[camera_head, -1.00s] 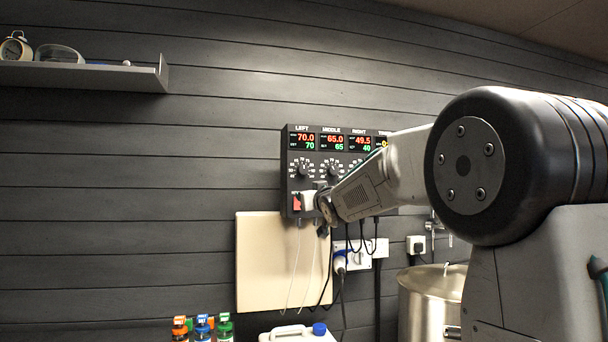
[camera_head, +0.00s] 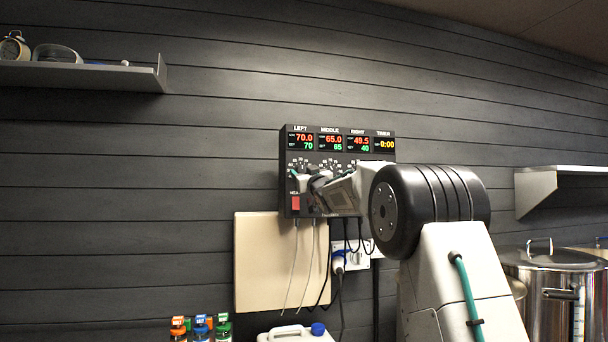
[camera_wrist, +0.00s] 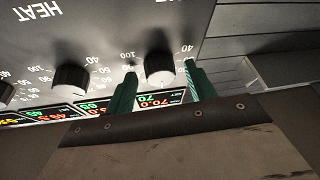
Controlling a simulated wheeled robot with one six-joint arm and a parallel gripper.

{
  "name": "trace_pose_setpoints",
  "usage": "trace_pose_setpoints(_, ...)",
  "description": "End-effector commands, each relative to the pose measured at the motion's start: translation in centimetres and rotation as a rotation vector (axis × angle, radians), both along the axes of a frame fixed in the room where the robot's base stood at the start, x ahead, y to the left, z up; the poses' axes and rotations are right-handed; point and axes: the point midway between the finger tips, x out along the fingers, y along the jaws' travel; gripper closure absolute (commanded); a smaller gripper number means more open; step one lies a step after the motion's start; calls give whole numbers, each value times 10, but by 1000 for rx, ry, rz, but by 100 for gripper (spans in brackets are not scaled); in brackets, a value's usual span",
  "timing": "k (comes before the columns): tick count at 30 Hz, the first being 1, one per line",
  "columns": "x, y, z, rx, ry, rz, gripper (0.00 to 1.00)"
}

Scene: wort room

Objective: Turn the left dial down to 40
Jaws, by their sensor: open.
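The control panel (camera_head: 287,208) hangs on the dark wall. Its left display (camera_head: 302,141) reads 70.0 in red and set 70 in green. The left dial (camera_wrist: 159,68) is a black round knob, seen upside down in the wrist view, with scale numbers 40 and 100 beside it. My gripper (camera_wrist: 160,73) is open, its two green fingers on either side of the left dial. I cannot tell whether they touch it.
A red switch (camera_head: 296,203) is below the left dial. Cables hang under the panel, before a beige board (camera_head: 256,262). Bottles and a white canister (camera_head: 295,334) stand below; a steel pot (camera_head: 540,280) is at right.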

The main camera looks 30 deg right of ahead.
Motion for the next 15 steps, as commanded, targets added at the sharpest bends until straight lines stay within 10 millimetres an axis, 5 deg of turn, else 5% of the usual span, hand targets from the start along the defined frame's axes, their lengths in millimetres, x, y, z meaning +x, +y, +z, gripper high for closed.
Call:
trace_pose_setpoints(5, 0, 0, 0, 0, 0, 0, 45)
trace_pose_setpoints(10, 0, 0, 0, 1, 0, 0, 87)
trace_pose_setpoints(15, 0, 0, 0, -1, 0, 1, 90)
